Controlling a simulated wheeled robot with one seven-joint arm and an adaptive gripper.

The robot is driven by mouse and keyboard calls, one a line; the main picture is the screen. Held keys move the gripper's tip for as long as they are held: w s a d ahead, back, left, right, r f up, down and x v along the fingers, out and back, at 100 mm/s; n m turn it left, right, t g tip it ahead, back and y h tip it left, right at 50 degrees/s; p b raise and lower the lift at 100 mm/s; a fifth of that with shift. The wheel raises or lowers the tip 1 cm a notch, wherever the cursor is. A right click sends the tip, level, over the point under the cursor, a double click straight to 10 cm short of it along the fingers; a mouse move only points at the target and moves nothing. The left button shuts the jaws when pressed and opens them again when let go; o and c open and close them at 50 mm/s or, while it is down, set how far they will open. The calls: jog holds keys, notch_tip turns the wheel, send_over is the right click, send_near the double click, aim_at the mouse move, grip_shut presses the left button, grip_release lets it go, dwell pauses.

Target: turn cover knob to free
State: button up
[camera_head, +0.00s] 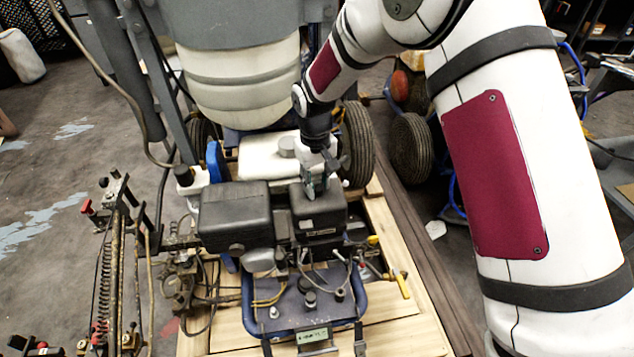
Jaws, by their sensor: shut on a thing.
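My gripper (315,188) points down at the black air-cleaner cover (320,212) on the engine, at its top near the back edge. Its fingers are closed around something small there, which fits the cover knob. The knob itself is hidden by the fingers, so I cannot tell how far it is turned. The cover appears seated on the engine.
A larger black box (234,215) stands left of the cover, and a white tank (268,158) lies behind it. A tyre (357,143) is close behind my gripper on the right. Hoses and a yellow-handled valve (402,285) are at the front right. A wooden pallet (415,325) lies beneath.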

jog(key=shift+m, duration=0.7)
jog(key=o, duration=1.2)
jog(key=shift+c, duration=0.2)
notch_tip(320, 180, up, 12)
jog(key=shift+a, duration=0.2)
jog(key=shift+s, duration=0.1)
